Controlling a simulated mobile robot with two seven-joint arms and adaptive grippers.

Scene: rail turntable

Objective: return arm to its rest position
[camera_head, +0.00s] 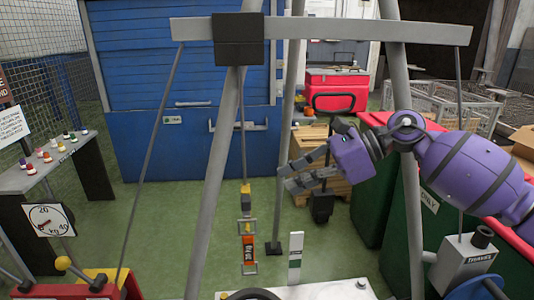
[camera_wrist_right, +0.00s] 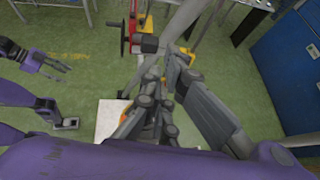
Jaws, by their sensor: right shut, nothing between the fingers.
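My right arm (camera_head: 470,170) is purple and reaches in from the right of the head view, passing a grey frame leg. My right gripper (camera_head: 287,177) is shut and empty, pointing left between the frame's legs. It is right of the hanging orange-labelled weight (camera_head: 248,250) and apart from it. In the right wrist view its dark fingers (camera_wrist_right: 170,85) fill the middle. A second purple arm with a dark gripper (camera_wrist_right: 62,66), seemingly my left, shows at the left of that view; its jaw state is unclear. The left gripper does not show in the head view.
A grey frame with a crossbeam (camera_head: 330,29) stands around my right gripper. A dial (camera_head: 50,220) and a table with small coloured pieces (camera_head: 50,163) are at left. A blue shed (camera_head: 180,80), wooden crates (camera_head: 320,150) and a green bin (camera_head: 372,200) stand behind.

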